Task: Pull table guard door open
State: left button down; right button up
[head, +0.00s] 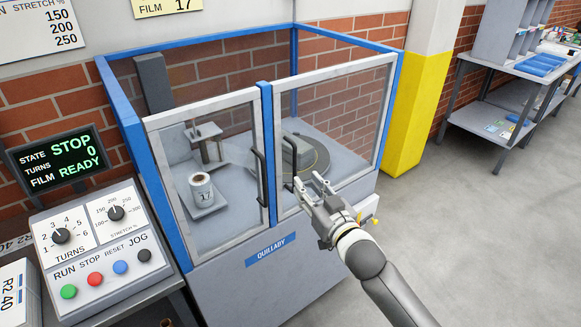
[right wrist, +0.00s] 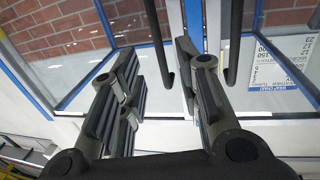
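The guard enclosure has two white-framed clear doors with black bar handles. The right door (head: 338,72) is in front of a round turntable (head: 318,150) with a grey block on it; it looks shut. Its handle (head: 286,150) also shows in the right wrist view (right wrist: 158,45). The left door (head: 155,122) looks shut, with its handle (head: 261,175) beside the blue centre post. My right gripper (head: 309,180) is open at the right door's handle. In the right wrist view, that handle appears between the open fingers (right wrist: 158,62); contact cannot be told. My left gripper is out of view.
A control panel (head: 95,240) with knobs and coloured buttons stands at the left. A yellow-painted pillar (head: 415,110) is right of the enclosure. A grey shelf table (head: 490,110) is at the back right. The floor (head: 480,230) at the right is clear.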

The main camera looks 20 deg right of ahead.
aim_at(295, 168)
jog(key=w, duration=0.3)
jog(key=w+p, duration=0.1)
jog(key=w, duration=0.1)
jog(key=w+a, duration=0.1)
jog(key=w, duration=0.2)
jog(key=shift+w+a, duration=0.1)
jog(key=shift+w, duration=0.2)
grip_shut()
